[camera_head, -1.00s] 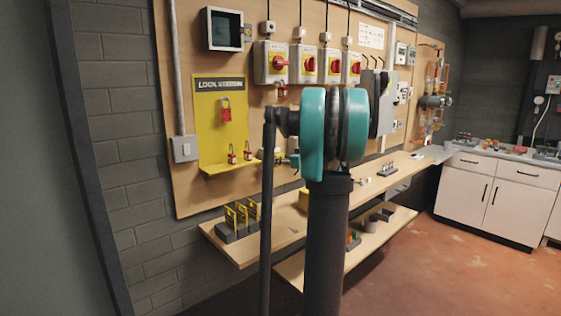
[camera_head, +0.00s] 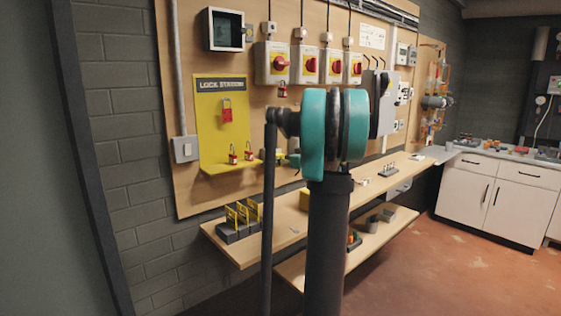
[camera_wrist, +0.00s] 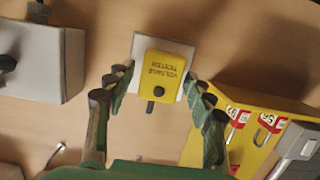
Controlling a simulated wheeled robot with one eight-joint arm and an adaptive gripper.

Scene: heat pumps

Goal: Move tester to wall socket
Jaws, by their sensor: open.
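The yellow voltage tester (camera_wrist: 165,72) sits against a white square plate (camera_wrist: 140,42) on the wooden board in the wrist view. Its lettering appears upside down. The plate looks like the wall socket; whether the tester is fully seated in it cannot be told. My gripper (camera_wrist: 158,84) is open, with one green finger on each side of the tester and plate. Gaps show between the fingers and the tester, and it does not grip it. In the head view my arm hides most of this area.
The yellow lock station (camera_head: 222,125) with red padlocks stands left of my arm. Grey switch boxes with red knobs (camera_head: 272,64) are above. The wooden bench (camera_head: 272,240) runs below the board. A grey box (camera_wrist: 65,65) is left of the tester in the wrist view.

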